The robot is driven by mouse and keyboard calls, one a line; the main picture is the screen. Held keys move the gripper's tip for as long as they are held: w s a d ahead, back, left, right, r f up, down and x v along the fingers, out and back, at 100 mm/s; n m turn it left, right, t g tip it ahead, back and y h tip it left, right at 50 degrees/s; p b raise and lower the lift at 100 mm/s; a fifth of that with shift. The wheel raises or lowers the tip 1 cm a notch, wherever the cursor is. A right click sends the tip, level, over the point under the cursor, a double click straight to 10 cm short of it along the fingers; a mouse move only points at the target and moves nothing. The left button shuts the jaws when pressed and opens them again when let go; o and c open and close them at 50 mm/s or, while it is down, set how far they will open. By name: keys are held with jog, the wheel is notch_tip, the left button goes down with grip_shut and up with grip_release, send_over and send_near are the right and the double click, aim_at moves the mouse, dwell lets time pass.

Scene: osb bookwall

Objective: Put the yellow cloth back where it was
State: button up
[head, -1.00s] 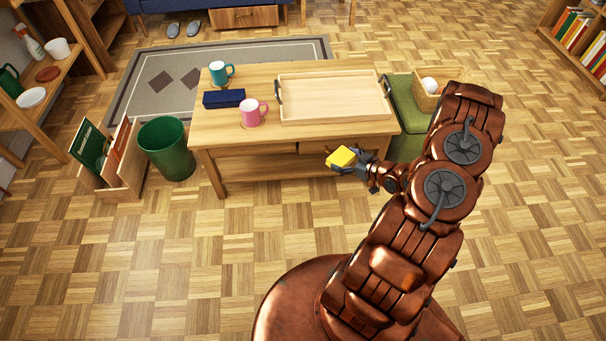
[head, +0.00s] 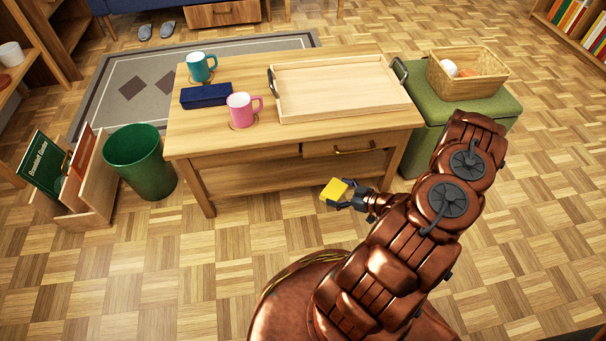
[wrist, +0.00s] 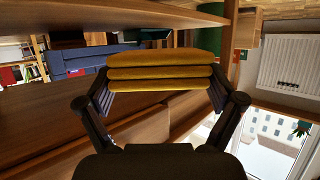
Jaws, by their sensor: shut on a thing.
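The yellow cloth (head: 335,191) is folded, and my gripper (head: 345,197) is shut on it. I hold it in front of the coffee table, below the level of its top. In the wrist view the cloth (wrist: 160,71) shows as a stack of folded layers pinched between both fingers. The coffee table (head: 240,142) has a drawer with a brass handle (head: 354,152) at its right front, and an open space below. On its top are an empty wooden tray (head: 335,88), a pink mug (head: 239,109), a teal mug (head: 199,67) and a dark blue case (head: 206,95).
A green ottoman (head: 446,124) carrying a basket (head: 455,88) with a few items stands right of the table. A green bin (head: 141,165) and a wooden magazine holder (head: 96,194) stand to its left. The floor in front is clear.

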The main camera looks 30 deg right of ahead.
jog(key=b, duration=0.5)
send_over(310, 175)
jog(key=shift+w+f, duration=0.2)
jog(key=shift+f, duration=0.75)
jog(key=shift+f+b, duration=1.1)
jog(key=shift+f, duration=0.55)
jog(key=shift+f, duration=0.15)
jog(key=o, duration=0.9)
jog(key=p+v, duration=0.4)
jog(key=v, duration=0.8)
